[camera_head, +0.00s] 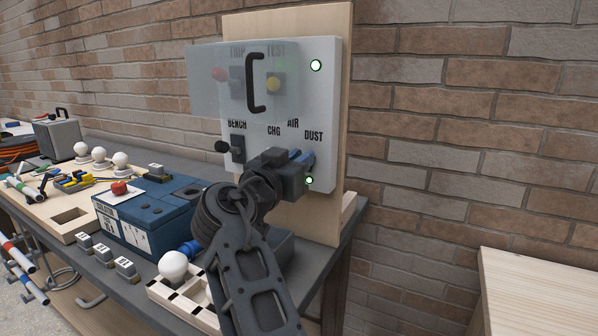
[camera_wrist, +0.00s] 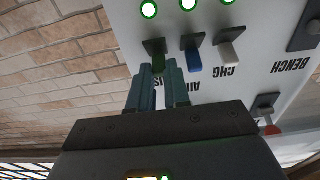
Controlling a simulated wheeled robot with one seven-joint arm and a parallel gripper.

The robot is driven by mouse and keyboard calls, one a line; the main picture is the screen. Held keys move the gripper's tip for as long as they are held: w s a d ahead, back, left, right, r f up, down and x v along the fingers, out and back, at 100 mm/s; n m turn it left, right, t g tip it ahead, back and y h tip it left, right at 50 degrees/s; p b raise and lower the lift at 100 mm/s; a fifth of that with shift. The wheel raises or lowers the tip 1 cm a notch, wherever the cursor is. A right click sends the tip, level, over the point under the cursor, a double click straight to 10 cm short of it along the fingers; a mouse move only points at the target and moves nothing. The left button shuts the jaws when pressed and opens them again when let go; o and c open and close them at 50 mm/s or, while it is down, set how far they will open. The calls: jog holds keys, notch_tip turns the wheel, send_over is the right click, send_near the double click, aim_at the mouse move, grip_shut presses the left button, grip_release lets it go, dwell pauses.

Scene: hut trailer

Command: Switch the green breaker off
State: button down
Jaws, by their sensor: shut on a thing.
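The green breaker (camera_wrist: 158,58) is a small dark-green lever on the white panel (camera_head: 322,110), at the end of a row in the wrist view. My gripper (camera_wrist: 160,76) has its two blue-grey fingers on either side of the green lever and is shut on it. In the head view my gripper (camera_head: 303,158) is against the lower right of the panel and hides the green breaker. A blue breaker (camera_wrist: 193,58) stands close beside the fingers, then a white one (camera_wrist: 228,50) by the CHG label. Green rings glow beside all three levers.
A clear cover with a black handle (camera_head: 252,82) hangs over the upper panel switches. A black BENCH switch (camera_head: 237,148) is left of my gripper. Below, the bench holds a blue box with a red button (camera_head: 119,188) and a white ball (camera_head: 173,266).

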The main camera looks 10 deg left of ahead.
jog(key=shift+f+t+h+b, duration=0.35)
jog(key=shift+t+b, duration=0.5)
jog(key=shift+b, duration=2.9)
jog(key=shift+f+t+h+b, duration=0.35)
jog(key=shift+t+b, duration=0.5)
jog(key=shift+b, duration=2.85)
jog(key=shift+r, duration=0.1)
jog(key=c, duration=1.4)
grip_release()
jog(key=shift+o, duration=0.2)
jog(key=shift+a, duration=0.1)
jog(key=v, duration=0.7)
jog(key=shift+s+f, duration=0.25)
jog(key=shift+s, duration=0.1)
jog(key=shift+s, duration=0.1)
